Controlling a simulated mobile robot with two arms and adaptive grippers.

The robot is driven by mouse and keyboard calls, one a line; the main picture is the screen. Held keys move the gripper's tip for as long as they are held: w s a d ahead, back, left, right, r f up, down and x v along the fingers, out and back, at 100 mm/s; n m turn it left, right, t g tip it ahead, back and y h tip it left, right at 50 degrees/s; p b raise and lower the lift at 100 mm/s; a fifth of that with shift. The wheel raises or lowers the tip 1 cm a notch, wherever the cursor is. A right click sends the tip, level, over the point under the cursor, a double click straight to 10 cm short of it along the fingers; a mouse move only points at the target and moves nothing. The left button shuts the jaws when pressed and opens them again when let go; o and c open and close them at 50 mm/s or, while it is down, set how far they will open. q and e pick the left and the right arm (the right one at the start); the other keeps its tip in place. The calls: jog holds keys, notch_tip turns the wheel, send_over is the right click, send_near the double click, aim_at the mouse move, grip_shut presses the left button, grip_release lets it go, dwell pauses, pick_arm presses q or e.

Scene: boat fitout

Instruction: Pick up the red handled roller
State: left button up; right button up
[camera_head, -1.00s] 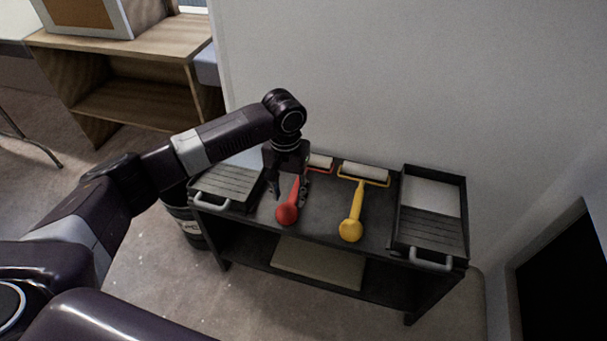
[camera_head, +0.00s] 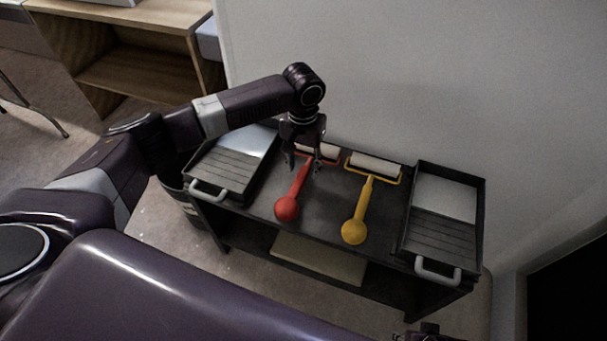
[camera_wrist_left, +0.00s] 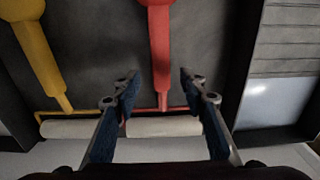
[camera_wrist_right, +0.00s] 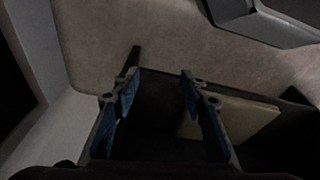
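The red handled roller (camera_head: 288,206) lies on the dark cart top, its bulbous handle end toward the front and its pale roller sleeve at the back by the wall. My left gripper (camera_head: 303,166) is above the roller's neck, fingers pointing down. In the left wrist view the open fingers (camera_wrist_left: 157,85) stand on either side of the red shaft (camera_wrist_left: 160,50), apart from it, with the pale sleeve (camera_wrist_left: 165,127) beyond them. My right gripper is open and empty in the right wrist view (camera_wrist_right: 160,85), facing the cart's lower shelf and floor.
A yellow handled roller (camera_head: 355,228) lies just right of the red one. Black paint trays stand at the cart's left (camera_head: 228,170) and right (camera_head: 437,235) ends. A white wall (camera_head: 420,70) rises close behind. A pale slab (camera_head: 318,258) lies on the lower shelf.

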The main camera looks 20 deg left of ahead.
aim_at(303, 172)
pick_arm(q)
jog(key=shift+w+a+f+b, duration=0.15)
jog(key=shift+f+b, duration=0.35)
jog(key=shift+f, duration=1.45)
pick_arm(e)
jog(key=r, duration=0.4)
jog(key=shift+w+r, duration=0.25)
jog(key=shift+w, duration=0.1)
pick_arm(q)
jog(key=shift+c, duration=0.2)
grip_shut()
